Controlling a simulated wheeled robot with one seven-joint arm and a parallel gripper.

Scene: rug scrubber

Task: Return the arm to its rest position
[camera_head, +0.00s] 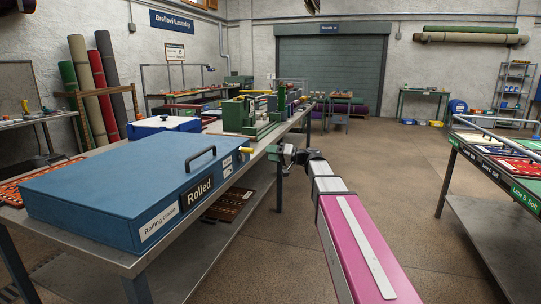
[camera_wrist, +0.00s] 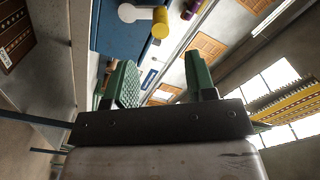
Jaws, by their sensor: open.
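My gripper (camera_head: 272,152) is at the end of my outstretched pink arm (camera_head: 365,245), beside the right edge of the long metal bench (camera_head: 95,254). In the wrist view its two green fingers (camera_wrist: 162,80) stand apart, with nothing held between them. A yellow knob (camera_head: 247,150) sticks out from the blue box marked "Rolled" just left of the gripper. The yellow knob (camera_wrist: 160,22) also shows beyond the fingers in the wrist view, apart from them.
The blue "Rolled" box (camera_head: 110,190) with a black handle fills the near bench. A green machine (camera_head: 250,115) stands farther along it. A second bench (camera_head: 500,160) is at the right. The brown floor (camera_head: 400,180) between the benches is clear.

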